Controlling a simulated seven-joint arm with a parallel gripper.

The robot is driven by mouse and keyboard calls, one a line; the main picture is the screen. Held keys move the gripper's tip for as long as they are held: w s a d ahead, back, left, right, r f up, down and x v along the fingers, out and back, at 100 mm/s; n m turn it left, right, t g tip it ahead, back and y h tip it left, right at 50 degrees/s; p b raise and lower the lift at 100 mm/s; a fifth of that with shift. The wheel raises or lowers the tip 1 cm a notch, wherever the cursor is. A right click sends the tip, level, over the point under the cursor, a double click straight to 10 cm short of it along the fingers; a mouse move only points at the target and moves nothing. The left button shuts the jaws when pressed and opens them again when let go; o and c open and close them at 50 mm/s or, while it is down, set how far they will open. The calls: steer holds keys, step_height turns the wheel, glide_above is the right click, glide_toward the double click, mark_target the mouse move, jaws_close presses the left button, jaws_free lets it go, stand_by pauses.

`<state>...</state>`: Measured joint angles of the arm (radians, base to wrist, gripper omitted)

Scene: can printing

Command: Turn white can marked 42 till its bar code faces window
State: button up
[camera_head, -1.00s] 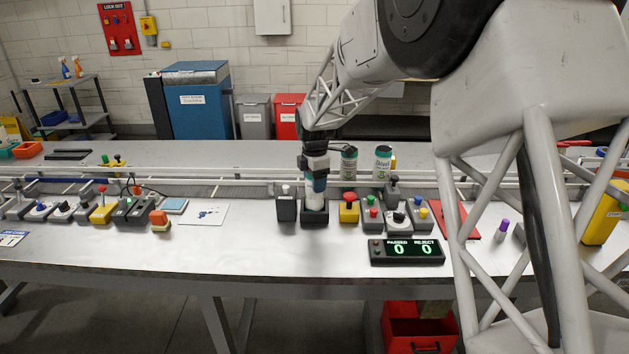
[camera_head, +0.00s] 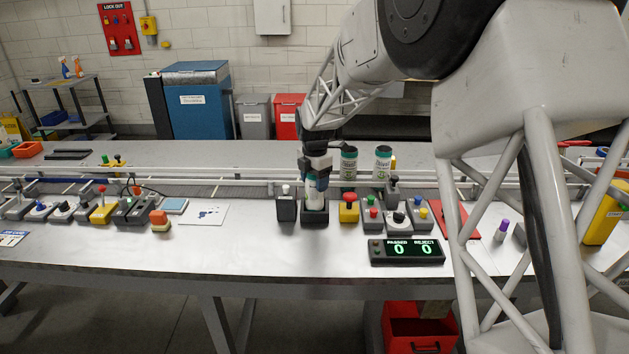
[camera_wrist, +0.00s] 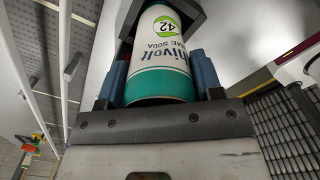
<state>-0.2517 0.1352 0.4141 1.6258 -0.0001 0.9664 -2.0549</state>
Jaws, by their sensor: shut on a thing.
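The white can marked 42 (camera_wrist: 168,50) fills the middle of the wrist view, with a teal band, a green ring around the 42 and partly visible lettering. No bar code shows on the side I see. My gripper (camera_wrist: 163,72) has one blue finger on each side of the can and is shut on it. In the head view, my gripper (camera_head: 315,181) points down over the can (camera_head: 313,202), which is upright in a dark square holder (camera_head: 314,219). I cannot clearly make out the window.
A dark box with a pale knob (camera_head: 286,208) stands just left of the holder, and a red-topped yellow button box (camera_head: 349,208) just right. Two similar cans (camera_head: 348,164) (camera_head: 383,163) stand behind.

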steer(key=shift+n, duration=1.8)
steer(key=shift+n, duration=0.3)
steer(key=shift+n, duration=1.4)
steer(key=o, duration=1)
steer(key=shift+r, duration=0.1)
